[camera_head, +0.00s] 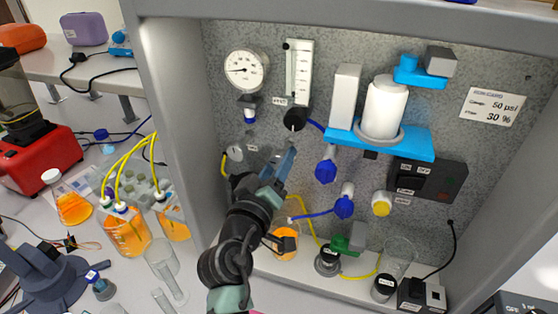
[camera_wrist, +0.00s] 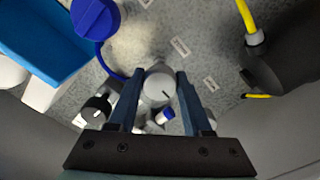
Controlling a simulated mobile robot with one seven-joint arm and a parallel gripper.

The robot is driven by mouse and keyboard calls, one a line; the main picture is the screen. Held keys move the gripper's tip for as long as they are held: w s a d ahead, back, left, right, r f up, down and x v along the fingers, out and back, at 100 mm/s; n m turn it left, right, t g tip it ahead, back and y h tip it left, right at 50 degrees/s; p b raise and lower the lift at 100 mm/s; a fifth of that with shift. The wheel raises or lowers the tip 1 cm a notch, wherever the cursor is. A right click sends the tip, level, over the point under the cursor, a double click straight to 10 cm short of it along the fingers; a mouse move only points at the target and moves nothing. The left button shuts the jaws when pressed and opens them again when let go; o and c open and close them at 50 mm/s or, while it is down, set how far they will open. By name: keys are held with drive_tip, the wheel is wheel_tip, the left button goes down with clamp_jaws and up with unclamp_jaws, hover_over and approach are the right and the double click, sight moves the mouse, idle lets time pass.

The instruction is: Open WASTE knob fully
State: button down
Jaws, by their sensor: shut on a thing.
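A round grey knob (camera_wrist: 158,86) with a short dark mark on its face sits between my fingertips in the wrist view. My gripper (camera_wrist: 157,82) is shut on it, one blue finger on each side. In the head view my gripper (camera_head: 285,163) reaches to the speckled back panel, below a black knob, and its fingers mostly hide the held knob. Small labels (camera_wrist: 180,46) lie near the knob, but their words are too small to read, so the WASTE name cannot be confirmed.
A black knob (camera_head: 295,118) sits under the flow meter (camera_head: 299,72), close above my gripper. A pressure gauge (camera_head: 246,71) is up left. Blue fittings (camera_head: 326,171) and a blue shelf (camera_head: 380,139) stand to the right. A grey fitting (camera_head: 234,153) with yellow tubing is left.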

drive_tip(key=n+p, duration=0.1)
drive_tip(key=n, duration=0.3)
drive_tip(key=shift+n, duration=0.3)
drive_tip(key=n+p, duration=0.2)
drive_tip(key=n, duration=0.2)
drive_tip(key=shift+n, duration=0.3)
drive_tip(key=n+p, duration=0.2)
drive_tip(key=n, duration=0.2)
drive_tip(key=shift+r+n+p, duration=0.1)
drive_tip(key=shift+n+p, duration=0.2)
drive_tip(key=n+p, duration=0.2)
drive_tip(key=n, duration=0.2)
drive_tip(key=shift+n, duration=0.3)
drive_tip(key=shift+c, duration=1.6)
unclamp_jaws()
drive_tip(key=shift+s, duration=0.1)
